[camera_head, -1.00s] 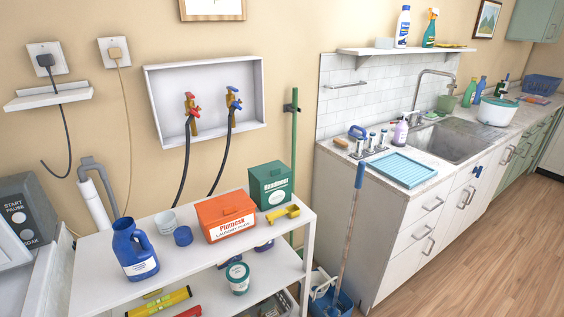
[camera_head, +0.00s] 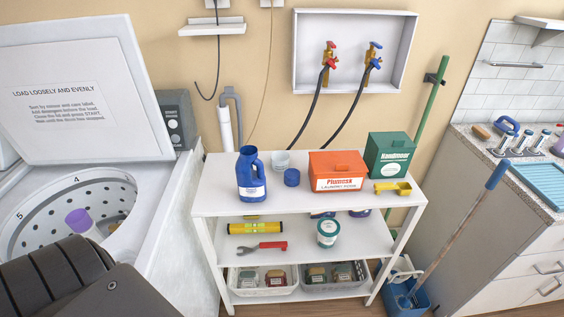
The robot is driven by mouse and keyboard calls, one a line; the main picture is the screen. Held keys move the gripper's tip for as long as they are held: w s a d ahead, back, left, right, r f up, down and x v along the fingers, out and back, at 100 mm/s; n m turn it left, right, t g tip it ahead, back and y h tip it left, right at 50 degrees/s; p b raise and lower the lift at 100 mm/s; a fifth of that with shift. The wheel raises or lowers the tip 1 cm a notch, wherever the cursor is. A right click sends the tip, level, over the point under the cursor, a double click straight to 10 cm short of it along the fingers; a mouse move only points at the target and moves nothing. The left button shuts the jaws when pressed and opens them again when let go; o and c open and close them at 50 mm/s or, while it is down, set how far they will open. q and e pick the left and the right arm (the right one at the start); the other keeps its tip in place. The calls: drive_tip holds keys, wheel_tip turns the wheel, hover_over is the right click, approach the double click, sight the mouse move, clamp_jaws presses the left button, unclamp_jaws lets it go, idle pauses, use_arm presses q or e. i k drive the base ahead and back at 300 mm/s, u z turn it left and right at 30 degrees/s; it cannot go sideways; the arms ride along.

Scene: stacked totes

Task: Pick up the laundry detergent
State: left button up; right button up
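A blue jug (camera_head: 251,178) with a handle and a white label stands upright on the left part of the white shelf unit's top (camera_head: 225,200). Its label is too small to read. A round blue cap (camera_head: 292,177) lies just right of it, apart from it. A dark grey part of my arm fills the lower left corner, over the front of the washer. Neither gripper shows, so nothing is seen touching the jug.
An open top-loading washer (camera_head: 170,205) stands left of the shelf. A white cup (camera_head: 281,160), an orange box (camera_head: 336,171), a green box (camera_head: 389,155) and a yellow scoop (camera_head: 393,188) share the shelf top. A mop (camera_head: 470,217) leans at right.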

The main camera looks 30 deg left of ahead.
sight(251, 183)
drive_tip(key=u, duration=1.25)
drive_tip(key=k, duration=0.1)
drive_tip(key=z, duration=0.1)
